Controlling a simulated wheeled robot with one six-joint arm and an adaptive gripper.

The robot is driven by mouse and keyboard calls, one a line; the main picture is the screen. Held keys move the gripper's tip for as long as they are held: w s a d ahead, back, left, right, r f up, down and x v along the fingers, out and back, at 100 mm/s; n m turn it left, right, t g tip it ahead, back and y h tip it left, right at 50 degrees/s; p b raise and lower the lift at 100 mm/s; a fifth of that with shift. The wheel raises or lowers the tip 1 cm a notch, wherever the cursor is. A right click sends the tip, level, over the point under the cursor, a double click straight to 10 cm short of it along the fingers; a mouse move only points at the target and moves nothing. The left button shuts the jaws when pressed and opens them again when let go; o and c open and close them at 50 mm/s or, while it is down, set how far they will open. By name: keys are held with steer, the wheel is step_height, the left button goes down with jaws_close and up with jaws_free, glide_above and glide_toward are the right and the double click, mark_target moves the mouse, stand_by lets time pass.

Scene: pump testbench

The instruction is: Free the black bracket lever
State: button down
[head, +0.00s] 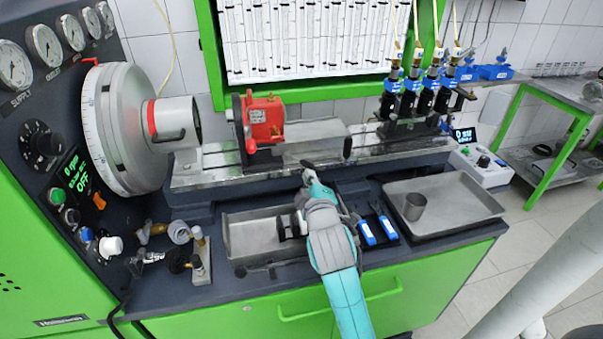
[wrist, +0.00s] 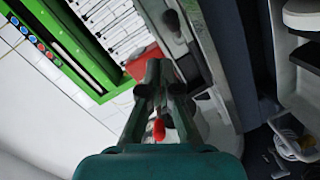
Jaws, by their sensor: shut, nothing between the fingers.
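The black bracket lever (head: 347,148) stands upright at the front edge of the metal bed, right of the red pump (head: 266,120). In the wrist view, a dark rounded shape (wrist: 172,20) beyond the fingers appears to be this lever, but it is too small to be sure. My gripper (head: 306,165) is in front of the bed, left of and lower than the lever, and apart from it in the picture. In the wrist view, my gripper (wrist: 165,70) is shut and empty. A red knob (wrist: 158,128) shows through the gap between its finger links.
A shallow tray (head: 240,238) lies below my gripper. A second tray (head: 465,195) with a metal cup (head: 413,206) is at the right, with blue-handled tools (head: 367,232) beside it. Black injectors (head: 408,100) stand on the bed at the right. A large dial wheel (head: 115,130) is at the left.

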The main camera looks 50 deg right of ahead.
steer(key=s, duration=0.3)
steer(key=s+a, duration=0.1)
steer(key=shift+s+r, duration=0.25)
steer(key=shift+s, duration=0.05)
steer(key=shift+f, duration=0.1)
steer(key=s+a+f+t+y, duration=0.1)
steer(key=s+a+f+y, duration=0.2)
steer(key=s+a+f, duration=0.35)
steer(key=s+a+f+t+y, duration=0.1)
steer(key=s+a+f+y, duration=0.2)
steer(key=a+f, duration=0.6)
steer(key=s+a+m+y, duration=0.2)
steer(key=s+a, duration=0.3)
steer(key=s, duration=0.5)
steer(key=s+a+m+y, duration=0.2)
steer(key=s+a, duration=0.3)
steer(key=s, duration=0.5)
steer(key=shift+s+a+f+y, duration=0.15)
steer(key=shift+s+f+y, duration=0.05)
steer(key=shift+f+y, duration=0.15)
